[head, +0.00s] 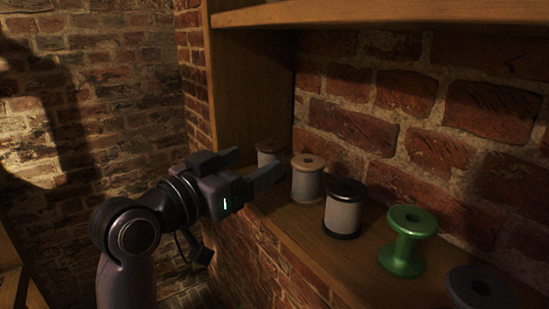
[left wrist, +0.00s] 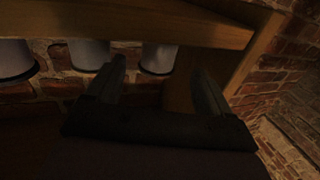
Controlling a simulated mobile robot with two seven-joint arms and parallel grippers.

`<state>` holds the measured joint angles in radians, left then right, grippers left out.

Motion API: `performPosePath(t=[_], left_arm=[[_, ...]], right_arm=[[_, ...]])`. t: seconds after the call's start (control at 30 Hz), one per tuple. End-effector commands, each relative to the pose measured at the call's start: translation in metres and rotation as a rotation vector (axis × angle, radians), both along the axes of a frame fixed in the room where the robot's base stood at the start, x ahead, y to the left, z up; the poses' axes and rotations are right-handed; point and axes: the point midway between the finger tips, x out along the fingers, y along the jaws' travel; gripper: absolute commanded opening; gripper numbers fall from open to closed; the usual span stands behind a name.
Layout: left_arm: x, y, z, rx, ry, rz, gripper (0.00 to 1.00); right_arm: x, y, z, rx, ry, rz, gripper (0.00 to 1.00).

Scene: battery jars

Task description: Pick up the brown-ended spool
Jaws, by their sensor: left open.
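Several spools stand upright in a row on the wooden shelf (head: 345,284). The farthest spool (head: 267,156) has a dull brownish top end and a pale body, partly hidden by my gripper. Beside it stands a spool with lighter tan ends (head: 306,186). In this dim light I cannot tell surely which is the brown-ended one. My left gripper (head: 253,163) is open and empty, its fingers pointing at the farthest spool. In the left wrist view, a pale spool (left wrist: 158,58) shows beyond and between the open fingers (left wrist: 162,85), apart from them. My right gripper is out of view.
A black-ended spool (head: 343,212), a green spool (head: 405,243) and a dark spool (head: 480,287) stand nearer along the shelf. A wooden side panel (head: 240,90) rises at the far end. An upper shelf (head: 390,12) hangs above, and brick wall (head: 420,110) lies behind.

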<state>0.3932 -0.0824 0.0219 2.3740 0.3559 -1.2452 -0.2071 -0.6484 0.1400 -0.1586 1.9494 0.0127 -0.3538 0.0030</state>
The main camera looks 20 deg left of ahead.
Motion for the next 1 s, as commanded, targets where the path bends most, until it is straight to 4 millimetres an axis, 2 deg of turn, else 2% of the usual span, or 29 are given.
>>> performPosePath(t=[0.4,0.73,0.9,1.0], left_arm=[[0.044,-0.019,-0.001,-0.002,0.002,-0.001,0.81],[0.049,-0.021,-0.002,0.001,0.000,0.000,0.81],[0.049,-0.021,-0.002,0.000,0.001,0.000,0.27],[0.049,-0.021,-0.002,0.000,0.000,0.000,0.27]], right_arm=[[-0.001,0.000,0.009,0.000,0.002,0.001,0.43],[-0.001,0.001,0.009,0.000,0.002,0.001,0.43],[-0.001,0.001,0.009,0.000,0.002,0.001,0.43],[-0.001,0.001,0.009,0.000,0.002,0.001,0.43]])
